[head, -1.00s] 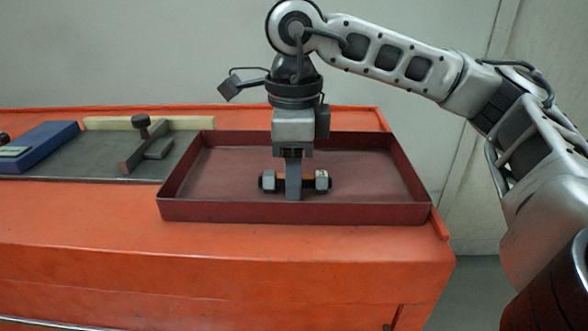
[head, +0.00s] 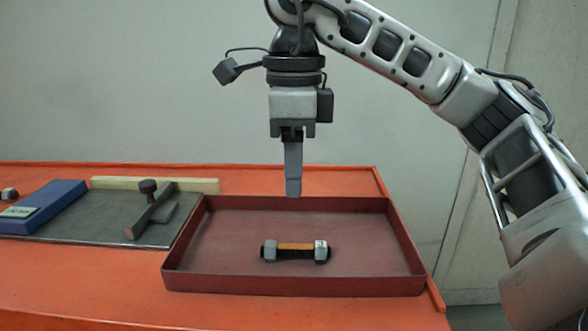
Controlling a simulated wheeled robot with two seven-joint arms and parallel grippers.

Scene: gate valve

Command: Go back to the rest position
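My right gripper (head: 293,192) hangs pointing down above the dark red tray (head: 290,284), in the upper middle of the head view. Its fingers line up one behind the other from here, so the gap between them is hidden. Below it, apart from the fingertips, a small part with an orange middle and grey nut-like ends (head: 295,251) lies on the tray floor. My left gripper is not in view.
The tray stands on an orange bench (head: 90,290). Left of it lie a grey plate (head: 90,220) with a dark knobbed bar (head: 152,210), a blue block (head: 45,205) and a pale strip (head: 150,184). A wall stands behind. Air around the gripper is free.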

